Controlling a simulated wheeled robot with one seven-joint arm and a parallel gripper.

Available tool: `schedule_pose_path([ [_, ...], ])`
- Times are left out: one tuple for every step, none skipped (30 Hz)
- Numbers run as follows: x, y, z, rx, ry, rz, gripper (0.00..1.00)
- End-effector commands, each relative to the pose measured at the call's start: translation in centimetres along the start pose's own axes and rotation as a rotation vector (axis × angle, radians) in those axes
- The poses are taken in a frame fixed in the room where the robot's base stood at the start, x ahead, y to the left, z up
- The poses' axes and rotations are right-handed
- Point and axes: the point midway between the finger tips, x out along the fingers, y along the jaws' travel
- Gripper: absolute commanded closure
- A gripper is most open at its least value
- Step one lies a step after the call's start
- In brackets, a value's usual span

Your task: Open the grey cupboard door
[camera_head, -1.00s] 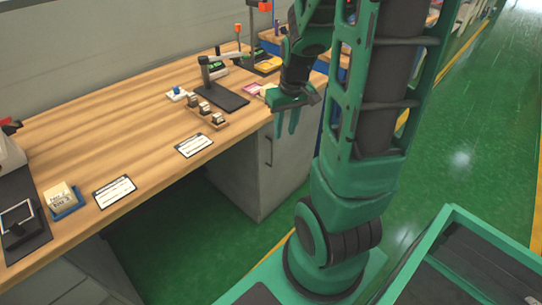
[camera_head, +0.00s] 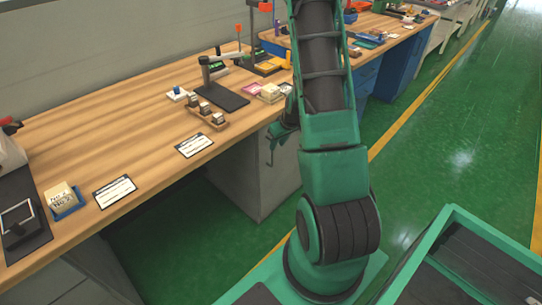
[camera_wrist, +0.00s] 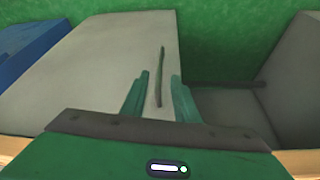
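The grey cupboard (camera_head: 243,178) stands under the wooden workbench. Its pale grey door (camera_wrist: 95,75) fills the left and middle of the wrist view, and it looks closed. A thin dark bar handle (camera_wrist: 160,78) runs up the door. My gripper (camera_wrist: 158,92) is open, with one green finger on each side of the handle's lower part in the wrist view. I cannot tell whether the fingers reach around the handle or touch it. In the head view my gripper (camera_head: 273,148) is at the cupboard front, partly hidden by my arm.
The workbench top (camera_head: 110,110) is above the cupboard and carries a small stand, blocks and cards. A blue cabinet (camera_head: 405,68) stands beyond to the right. Another grey panel (camera_wrist: 295,85) shows right in the wrist view. The green floor (camera_head: 440,130) to the right is clear.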

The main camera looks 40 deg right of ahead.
Motion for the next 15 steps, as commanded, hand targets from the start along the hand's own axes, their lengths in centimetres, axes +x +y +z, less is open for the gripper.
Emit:
schedule_pose_path([
  [0.4, 0.0, 0.0, 0.0, -0.001, -0.001, 0.72],
  [0.7, 0.0, 0.0, 0.0, -0.002, -0.001, 0.72],
  [1.2, -0.1, 0.1, 0.0, -0.003, -0.001, 0.72],
  [1.6, -0.1, 0.1, 0.0, -0.004, -0.002, 0.72],
  [2.0, -0.1, 0.1, 0.0, -0.004, -0.002, 0.72],
  [2.6, -0.1, 0.1, 0.0, -0.004, -0.002, 0.72],
  [3.1, -0.1, 0.1, 0.0, -0.003, -0.001, 0.72],
  [3.5, -0.1, 0.1, 0.0, -0.003, -0.001, 0.72],
  [4.2, -0.1, 0.1, 0.0, -0.005, -0.002, 0.72],
  [4.6, -0.1, 0.1, 0.0, -0.004, -0.002, 0.72],
  [5.1, -0.1, 0.1, 0.0, -0.004, -0.002, 0.72],
  [5.8, -0.1, 0.1, 0.0, -0.003, -0.001, 0.72],
  [6.2, -0.1, 0.1, 0.0, -0.003, -0.002, 0.72],
  [6.7, -0.1, 0.1, 0.0, -0.004, -0.002, 0.72],
  [7.2, -0.1, 0.1, 0.0, -0.004, -0.002, 0.72],
])
